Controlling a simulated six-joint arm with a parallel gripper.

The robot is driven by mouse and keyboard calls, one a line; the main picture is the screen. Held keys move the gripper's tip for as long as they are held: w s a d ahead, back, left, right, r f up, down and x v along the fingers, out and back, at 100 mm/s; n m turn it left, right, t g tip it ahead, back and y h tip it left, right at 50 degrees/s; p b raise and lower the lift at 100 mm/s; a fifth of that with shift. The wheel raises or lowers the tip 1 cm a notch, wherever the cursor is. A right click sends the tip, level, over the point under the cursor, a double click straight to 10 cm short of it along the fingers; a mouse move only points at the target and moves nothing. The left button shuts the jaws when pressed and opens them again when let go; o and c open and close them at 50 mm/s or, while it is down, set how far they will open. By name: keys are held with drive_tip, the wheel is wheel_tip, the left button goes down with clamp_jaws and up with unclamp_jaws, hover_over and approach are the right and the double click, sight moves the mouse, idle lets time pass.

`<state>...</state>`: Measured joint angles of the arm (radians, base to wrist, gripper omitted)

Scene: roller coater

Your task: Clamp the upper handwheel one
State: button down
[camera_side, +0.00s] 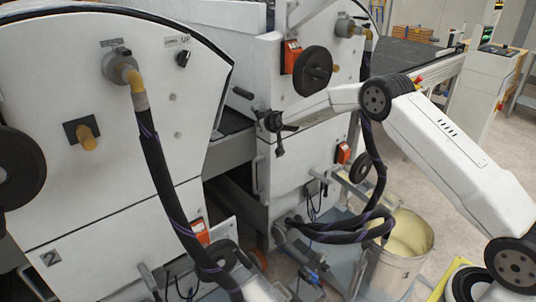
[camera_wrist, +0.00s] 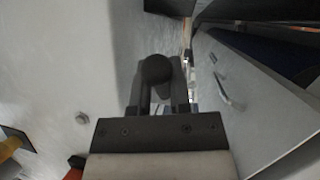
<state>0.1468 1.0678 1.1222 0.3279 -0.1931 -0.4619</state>
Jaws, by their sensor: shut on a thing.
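My gripper (camera_side: 272,122) is at the front face of the right-hand white machine, below and left of the upper black handwheel (camera_side: 313,70). In the wrist view my gripper (camera_wrist: 158,92) is shut on a dark handle (camera_wrist: 155,68) with a round end, which sits between the two fingers. The handle's far part is hidden behind its round end. A dark piece (camera_side: 279,148) hangs just below my gripper in the side view; I cannot tell whether it is part of the handle. The handwheel stands beside an orange counter box (camera_side: 292,56).
Another black handle (camera_side: 243,93) sticks out to the left of my gripper. A lower handwheel (camera_side: 361,167), hoses (camera_side: 335,230) and a bucket (camera_side: 400,250) are below. The left machine (camera_side: 80,90) stands close by, with a narrow gap between the machines.

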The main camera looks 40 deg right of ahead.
drive_tip(key=shift+s+d+g, duration=0.15)
drive_tip(key=shift+s+g, duration=0.1)
drive_tip(key=shift+g, duration=0.15)
idle(0.3)
drive_tip(key=c, duration=0.6)
unclamp_jaws()
drive_tip(key=shift+r, duration=0.1)
drive_tip(key=shift+r, duration=0.1)
drive_tip(key=shift+v, duration=3.8)
